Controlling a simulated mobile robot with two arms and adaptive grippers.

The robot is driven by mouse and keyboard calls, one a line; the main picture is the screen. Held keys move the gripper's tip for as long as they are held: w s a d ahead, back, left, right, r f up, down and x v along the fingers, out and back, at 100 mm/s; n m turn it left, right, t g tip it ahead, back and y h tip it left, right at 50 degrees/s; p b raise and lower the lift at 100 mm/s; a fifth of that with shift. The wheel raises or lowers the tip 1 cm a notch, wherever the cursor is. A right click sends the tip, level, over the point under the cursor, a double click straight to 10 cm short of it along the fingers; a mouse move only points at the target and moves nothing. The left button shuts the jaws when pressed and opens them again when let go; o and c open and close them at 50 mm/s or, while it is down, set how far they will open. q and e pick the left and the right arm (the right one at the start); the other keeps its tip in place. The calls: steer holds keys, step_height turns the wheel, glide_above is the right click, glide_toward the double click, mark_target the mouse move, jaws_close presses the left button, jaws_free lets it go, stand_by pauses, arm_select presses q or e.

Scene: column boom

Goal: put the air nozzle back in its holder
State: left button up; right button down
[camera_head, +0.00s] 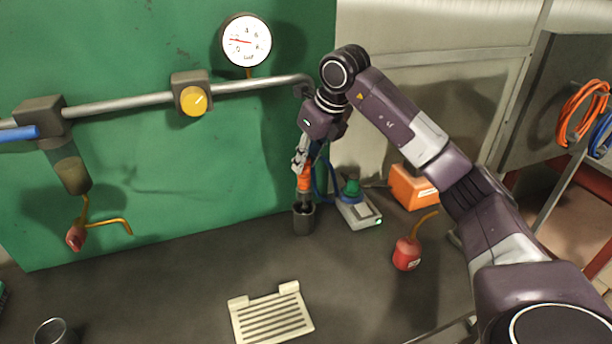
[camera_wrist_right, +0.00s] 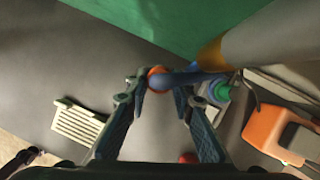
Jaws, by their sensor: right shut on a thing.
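The orange air nozzle (camera_head: 304,182) hangs upright in my right gripper (camera_head: 301,160), with a blue hose (camera_head: 321,190) running from it. The gripper is shut on its upper part. The dark cylindrical holder (camera_head: 304,220) stands on the bench directly below, in line with the nozzle. The nozzle's dark lower end is at the holder's mouth; I cannot tell how deep it sits. In the right wrist view the nozzle's orange top (camera_wrist_right: 156,79) shows between the fingertips (camera_wrist_right: 158,92), with the blue hose across it; the holder is hidden there.
A grey device with a green knob (camera_head: 352,188) stands close right of the holder. An orange box (camera_head: 412,187) and red oil can (camera_head: 407,254) are farther right. A slotted cream tray (camera_head: 271,316) lies in front. A pipe with a yellow knob (camera_head: 194,101) crosses the green wall.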

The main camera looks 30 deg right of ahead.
mark_target(308, 175)
steer(key=shift+f, duration=0.8)
step_height(308, 175, down, 4)
steer(key=shift+a+r+p, duration=0.1)
steer(key=shift+p, duration=0.5)
steer(key=shift+f, duration=0.2)
steer(key=shift+f, duration=0.15)
steer(key=c, duration=1.7)
jaws_free()
steer(key=shift+o, duration=0.2)
